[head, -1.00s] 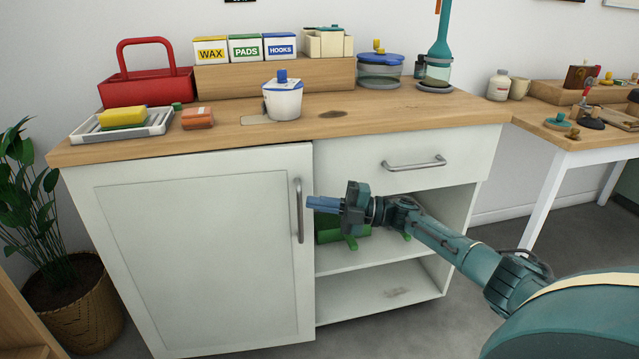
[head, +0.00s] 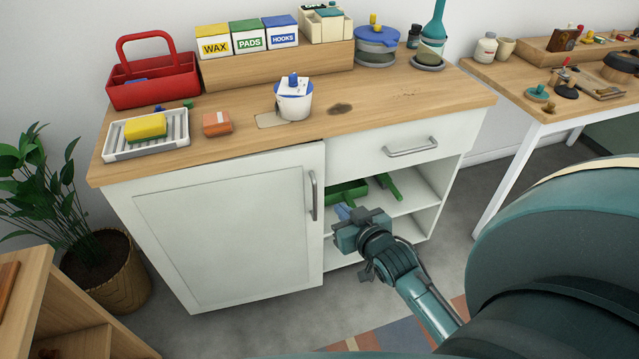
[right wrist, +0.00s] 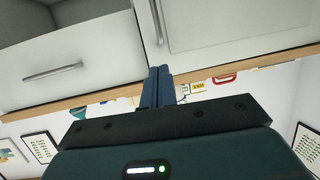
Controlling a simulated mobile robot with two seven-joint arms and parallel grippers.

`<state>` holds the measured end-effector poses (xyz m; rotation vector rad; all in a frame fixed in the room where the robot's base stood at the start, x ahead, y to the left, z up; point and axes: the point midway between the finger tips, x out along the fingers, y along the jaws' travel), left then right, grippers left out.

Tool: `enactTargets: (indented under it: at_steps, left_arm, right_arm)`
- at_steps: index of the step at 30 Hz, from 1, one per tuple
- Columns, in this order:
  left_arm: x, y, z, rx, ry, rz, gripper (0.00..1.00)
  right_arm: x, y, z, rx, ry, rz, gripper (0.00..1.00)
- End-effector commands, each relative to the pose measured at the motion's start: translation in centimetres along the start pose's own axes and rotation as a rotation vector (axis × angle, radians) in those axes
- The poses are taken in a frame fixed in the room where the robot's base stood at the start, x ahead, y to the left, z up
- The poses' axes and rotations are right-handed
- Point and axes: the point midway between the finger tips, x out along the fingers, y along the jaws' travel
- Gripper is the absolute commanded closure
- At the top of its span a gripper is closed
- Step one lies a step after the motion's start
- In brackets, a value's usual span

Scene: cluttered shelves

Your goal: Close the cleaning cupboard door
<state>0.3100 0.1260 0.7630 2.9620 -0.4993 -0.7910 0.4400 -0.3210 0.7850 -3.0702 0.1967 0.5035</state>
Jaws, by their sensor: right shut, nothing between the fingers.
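The white cupboard door (head: 228,232) fills the left of the cabinet front. A dark gap shows along its top under the worktop, and it looks nearly flush or slightly ajar. Its vertical metal handle (head: 313,195) is on the right edge. My right gripper (head: 343,211) is shut and empty, its blue fingers just right of the handle, in front of the open shelves; I cannot tell whether they touch the door. The right wrist view, upside down, shows the shut fingers (right wrist: 157,87) close to the door (right wrist: 230,22) and its handle (right wrist: 156,22). My left gripper is not in view.
A drawer with a handle (head: 411,146) sits above open shelves holding a green dustpan (head: 347,192). The worktop (head: 400,100) carries a red caddy (head: 150,80), a sponge tray (head: 147,150) and a white tub (head: 293,105).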

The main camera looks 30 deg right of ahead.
Motion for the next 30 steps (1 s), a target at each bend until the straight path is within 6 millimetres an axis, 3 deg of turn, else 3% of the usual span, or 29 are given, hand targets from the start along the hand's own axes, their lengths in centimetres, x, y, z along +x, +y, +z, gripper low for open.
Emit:
enactTargets:
  at_steps: [9,15,21,30]
  left_arm:
    - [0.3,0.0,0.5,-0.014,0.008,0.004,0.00]
    - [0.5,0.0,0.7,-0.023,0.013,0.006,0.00]
    - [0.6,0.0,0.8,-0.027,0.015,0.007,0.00]
    - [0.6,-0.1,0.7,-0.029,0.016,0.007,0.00]
  right_arm:
    - [6.9,0.0,0.0,-0.003,0.004,-0.001,1.00]
    - [10.4,-0.1,0.0,-0.004,0.003,-0.002,1.00]
    - [12.1,-0.1,0.0,-0.004,0.002,-0.002,1.00]
    - [12.4,-0.1,-0.1,-0.004,0.002,-0.002,1.00]
